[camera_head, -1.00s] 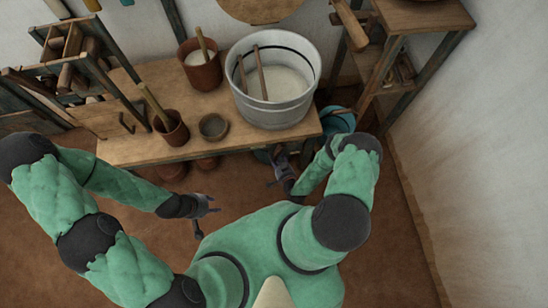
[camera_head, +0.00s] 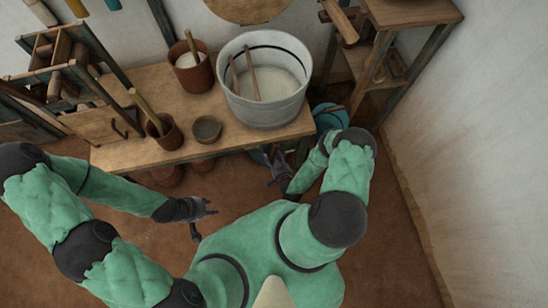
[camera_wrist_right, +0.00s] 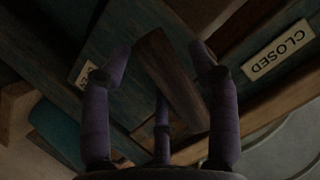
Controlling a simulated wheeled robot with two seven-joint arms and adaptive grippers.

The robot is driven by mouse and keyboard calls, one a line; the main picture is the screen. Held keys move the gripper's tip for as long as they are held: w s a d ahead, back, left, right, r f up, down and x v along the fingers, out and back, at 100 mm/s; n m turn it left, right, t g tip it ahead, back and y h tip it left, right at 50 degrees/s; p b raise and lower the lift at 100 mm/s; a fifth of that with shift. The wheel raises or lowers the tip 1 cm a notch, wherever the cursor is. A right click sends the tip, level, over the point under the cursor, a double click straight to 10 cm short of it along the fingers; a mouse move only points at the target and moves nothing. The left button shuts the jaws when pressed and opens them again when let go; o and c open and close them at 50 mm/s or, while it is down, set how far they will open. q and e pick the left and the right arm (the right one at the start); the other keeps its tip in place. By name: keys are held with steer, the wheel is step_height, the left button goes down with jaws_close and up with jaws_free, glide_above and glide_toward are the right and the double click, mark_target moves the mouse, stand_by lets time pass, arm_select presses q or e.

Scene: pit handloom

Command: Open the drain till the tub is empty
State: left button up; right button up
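The round metal tub (camera_head: 262,112) stands on the wooden bench and holds pale liquid with two sticks in it. My right gripper (camera_head: 277,163) is beside the bench's front edge, low and below the tub. In the right wrist view my right gripper (camera_wrist_right: 162,58) has its fingers spread around a dark wooden bar (camera_wrist_right: 172,82), with gaps visible at the sides. A "CLOSED" label (camera_wrist_right: 279,50) is to the right of the bar; a second, mostly hidden label (camera_wrist_right: 84,73) is to the left. My left gripper (camera_head: 207,218) is open and empty in front of the bench.
The bench (camera_head: 112,155) also holds a brown pot (camera_head: 194,78), a smaller brown pot (camera_head: 165,134) and a small bowl (camera_head: 207,129). A blue bucket (camera_head: 330,117) sits on the floor right of the bench. A wooden shelf unit (camera_head: 410,12) stands at the right.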

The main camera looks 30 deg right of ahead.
steer(key=shift+s, duration=0.15)
steer(key=v, duration=1.1)
steer(key=shift+s+r, duration=0.15)
steer(key=shift+s, duration=0.25)
steer(key=shift+w, duration=0.1)
steer(key=w+a+r+n+g+y+p, duration=0.1)
steer(key=w+a+r+n+g+y, duration=0.1)
steer(key=w+a+r+g+y, duration=0.35)
steer(key=s+a+r+g, duration=0.4)
steer(key=r, duration=0.3)
steer(key=s+a+r+n+g+p, duration=0.1)
steer(key=s+a+r+g, duration=0.2)
steer(key=r, duration=0.4)
steer(key=shift+s+a+r+g, duration=0.35)
steer(key=shift+s+a, duration=0.15)
steer(key=shift+s, duration=0.3)
steer(key=shift+y, duration=0.25)
stand_by(3.2)
